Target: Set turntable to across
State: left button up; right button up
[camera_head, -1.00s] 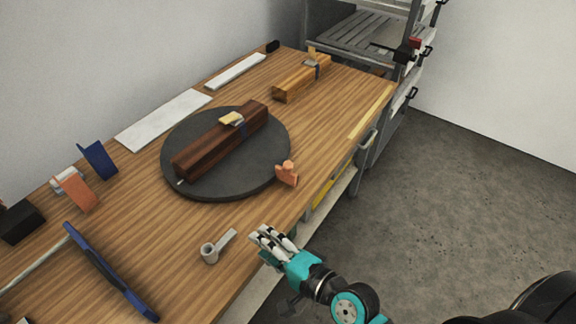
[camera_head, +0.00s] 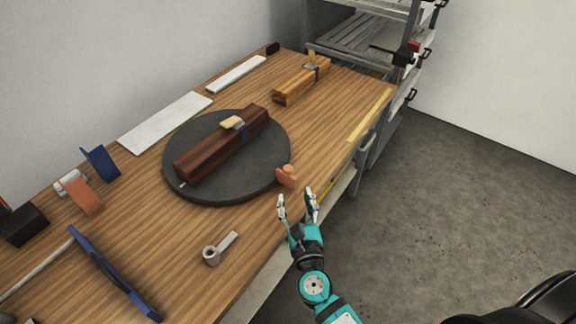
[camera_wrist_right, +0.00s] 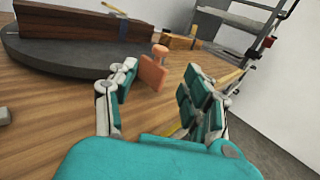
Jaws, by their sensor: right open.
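The dark round turntable (camera_head: 270,178) lies on the wooden bench, with a long dark brown wooden block (camera_head: 215,150) on it, running from lower left to upper right. An orange knobbed piece (camera_head: 287,177) stands at the turntable's near right edge. My right gripper (camera_head: 297,194) is open and empty at the bench's front edge, just below the orange piece. In the right wrist view, the orange piece (camera_wrist_right: 153,72) shows beyond and between the open fingers, and the turntable (camera_wrist_right: 60,58) is at the upper left. My left gripper is not in view.
A light wooden block (camera_head: 302,82) lies at the bench's far end, before a grey shelf rack (camera_head: 360,40). A small grey pipe-shaped part (camera_head: 219,248) and a blue bar (camera_head: 112,273) lie at the near left. White plates lie along the wall.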

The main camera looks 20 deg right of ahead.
aim_at(288, 174)
jog(key=w, duration=0.3)
jog(key=w+d+p, duration=0.1)
jog(key=w, duration=0.6)
jog(key=shift+w+d, duration=0.15)
jog(key=shift+w, duration=0.15)
jog(key=c, duration=0.9)
grip_shut()
